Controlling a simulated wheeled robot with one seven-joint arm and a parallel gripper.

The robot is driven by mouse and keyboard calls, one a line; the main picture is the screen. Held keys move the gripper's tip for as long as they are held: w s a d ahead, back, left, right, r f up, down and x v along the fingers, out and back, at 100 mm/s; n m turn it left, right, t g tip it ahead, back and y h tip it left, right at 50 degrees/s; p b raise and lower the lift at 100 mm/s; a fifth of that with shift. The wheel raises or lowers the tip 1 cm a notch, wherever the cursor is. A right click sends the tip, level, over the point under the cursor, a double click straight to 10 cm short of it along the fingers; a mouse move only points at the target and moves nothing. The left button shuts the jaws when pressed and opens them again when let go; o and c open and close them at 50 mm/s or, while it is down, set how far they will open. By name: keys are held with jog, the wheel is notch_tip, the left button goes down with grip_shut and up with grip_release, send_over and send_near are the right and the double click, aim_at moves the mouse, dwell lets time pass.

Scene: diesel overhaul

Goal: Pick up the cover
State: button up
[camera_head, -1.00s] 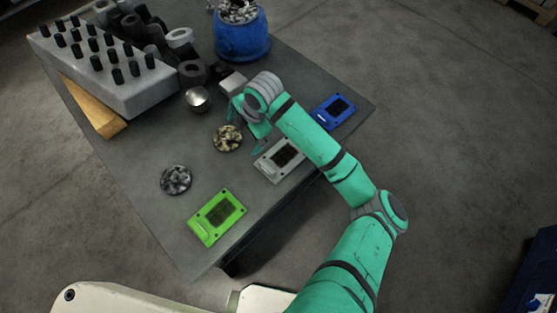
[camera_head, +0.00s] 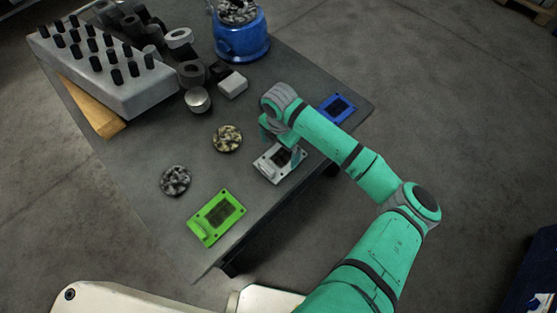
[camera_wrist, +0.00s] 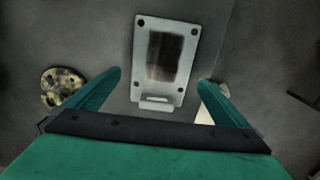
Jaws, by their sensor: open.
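Three flat rectangular plates that look like covers lie along the table's near right side: a grey one (camera_head: 268,172), a green one (camera_head: 215,217) to its left and a blue one (camera_head: 337,107) to its right. My gripper (camera_head: 281,155) is above the grey cover and hides part of it in the head view. In the wrist view the grey cover (camera_wrist: 165,60) lies on the table with its dark centre and corner holes showing. The two fingers (camera_wrist: 160,80) are spread to either side of its near end, open and empty.
Two speckled discs, one yellowish (camera_head: 227,138) and one grey (camera_head: 176,180), lie left of the grey cover. A blue pot (camera_head: 241,40), a light block (camera_head: 232,85), dark rings and a pegged grey block (camera_head: 110,85) stand farther back.

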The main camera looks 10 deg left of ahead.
aim_at(278, 161)
jog(key=f, duration=0.4)
jog(key=shift+s+f, duration=0.3)
jog(key=shift+f, duration=0.1)
jog(key=c, duration=1.3)
jog(key=shift+r, duration=0.1)
